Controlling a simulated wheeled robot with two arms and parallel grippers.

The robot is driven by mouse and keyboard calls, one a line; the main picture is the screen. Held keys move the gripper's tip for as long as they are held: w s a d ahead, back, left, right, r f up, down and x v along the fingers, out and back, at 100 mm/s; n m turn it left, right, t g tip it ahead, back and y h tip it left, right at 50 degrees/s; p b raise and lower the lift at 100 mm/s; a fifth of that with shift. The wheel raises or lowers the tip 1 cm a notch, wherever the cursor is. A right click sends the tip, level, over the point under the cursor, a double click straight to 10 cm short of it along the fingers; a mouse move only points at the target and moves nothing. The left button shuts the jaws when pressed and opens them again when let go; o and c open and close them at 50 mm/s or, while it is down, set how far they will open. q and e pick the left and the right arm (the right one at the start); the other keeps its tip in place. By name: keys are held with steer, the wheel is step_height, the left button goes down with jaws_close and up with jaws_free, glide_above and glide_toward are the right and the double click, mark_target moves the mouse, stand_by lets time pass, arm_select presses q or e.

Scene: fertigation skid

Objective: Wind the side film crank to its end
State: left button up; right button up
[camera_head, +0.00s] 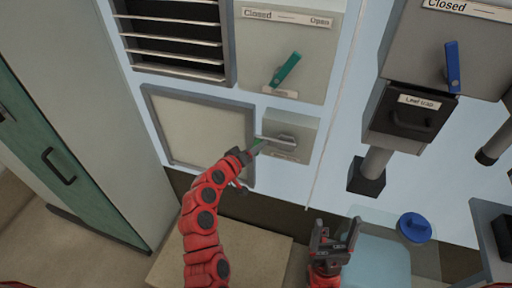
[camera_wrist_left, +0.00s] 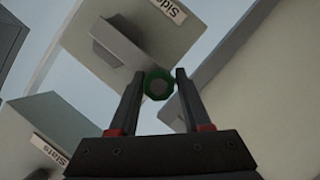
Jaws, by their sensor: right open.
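The side film crank (camera_head: 285,142) is on a grey wall plate in the middle of the head view, with a dark hub, a pale arm and a green knob (camera_head: 257,142) at its left end. My left gripper (camera_head: 250,150) is at that knob. In the left wrist view, the round green knob (camera_wrist_left: 159,84) sits between the two fingertips, which appear to touch it on both sides. The plate labelled "Side" (camera_wrist_left: 165,25) is beyond it. My right gripper (camera_head: 335,234) is open and empty, low in the head view, apart from the panel.
Above the crank is a plate with a green lever (camera_head: 286,69) marked Closed and Open. A louvred vent (camera_head: 175,40) and framed panel (camera_head: 200,135) are left. A leaf trap box (camera_head: 410,118) with a blue lever (camera_head: 452,67) is right. A blue-capped tank (camera_head: 414,228) stands lower right.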

arm_select(q)
jaws_close()
stand_by(1.1)
